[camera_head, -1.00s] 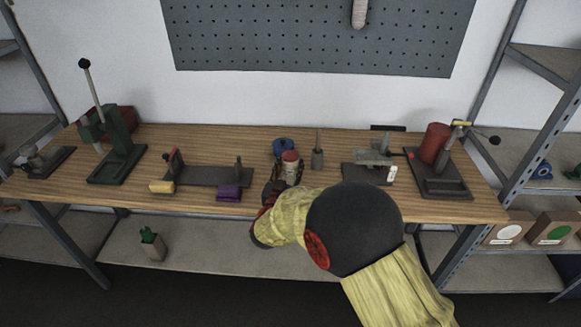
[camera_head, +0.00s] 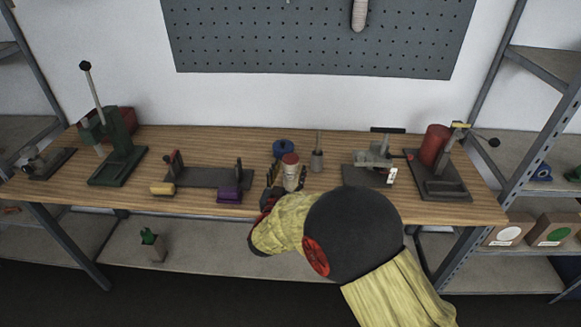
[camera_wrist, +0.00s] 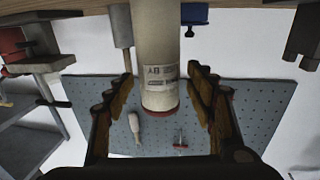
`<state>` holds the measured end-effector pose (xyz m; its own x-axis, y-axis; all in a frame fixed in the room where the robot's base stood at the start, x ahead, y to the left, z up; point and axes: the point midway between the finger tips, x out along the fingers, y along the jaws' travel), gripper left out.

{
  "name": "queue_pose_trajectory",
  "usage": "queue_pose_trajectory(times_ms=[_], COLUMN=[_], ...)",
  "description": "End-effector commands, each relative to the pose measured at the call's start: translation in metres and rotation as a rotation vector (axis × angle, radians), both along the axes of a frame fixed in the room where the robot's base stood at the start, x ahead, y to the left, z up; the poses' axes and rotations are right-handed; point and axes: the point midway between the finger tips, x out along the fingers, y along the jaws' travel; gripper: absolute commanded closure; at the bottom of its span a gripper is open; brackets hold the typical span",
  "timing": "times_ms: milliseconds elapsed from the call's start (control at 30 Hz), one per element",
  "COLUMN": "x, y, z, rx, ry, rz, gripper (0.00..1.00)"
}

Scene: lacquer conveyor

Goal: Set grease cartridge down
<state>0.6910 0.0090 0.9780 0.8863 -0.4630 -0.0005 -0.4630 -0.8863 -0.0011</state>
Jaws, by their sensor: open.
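The grease cartridge (camera_head: 291,174) is a pale cylinder with a red cap, upright at the front middle of the wooden bench (camera_head: 330,205). In the wrist view, which is upside down, the cartridge (camera_wrist: 157,45) runs down between my fingers, with a small printed label and the red end lowest. My gripper (camera_head: 286,172) is open around the cartridge, one finger on each side. The wrist view shows a gap between each finger of my gripper (camera_wrist: 160,88) and the cartridge. The cartridge's base is hidden, so its contact with the bench cannot be seen.
A purple block (camera_head: 229,194) lies to the left, and a grey clamp fixture (camera_head: 372,165) stands to the right. The bench's front edge is near.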

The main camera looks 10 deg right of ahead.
Motion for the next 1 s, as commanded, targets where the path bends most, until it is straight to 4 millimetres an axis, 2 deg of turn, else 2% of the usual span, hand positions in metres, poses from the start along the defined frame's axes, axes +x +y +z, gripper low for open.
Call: queue_pose_trajectory(times_ms=[300, 533, 767, 867, 1000], x=[-0.058, -0.085, -0.09, -0.08, -0.063], y=[0.032, 0.045, 0.048, 0.052, 0.067], z=[0.002, 0.002, 0.002, 0.012, 0.042], rx=[-0.002, -0.001, 0.007, 0.054, 0.175], ry=[0.001, 0.0, 0.002, 0.019, 0.086], rz=[0.005, 0.003, 0.006, 0.045, 0.173], gripper=[0.45, 0.45, 0.45, 0.45, 0.45])
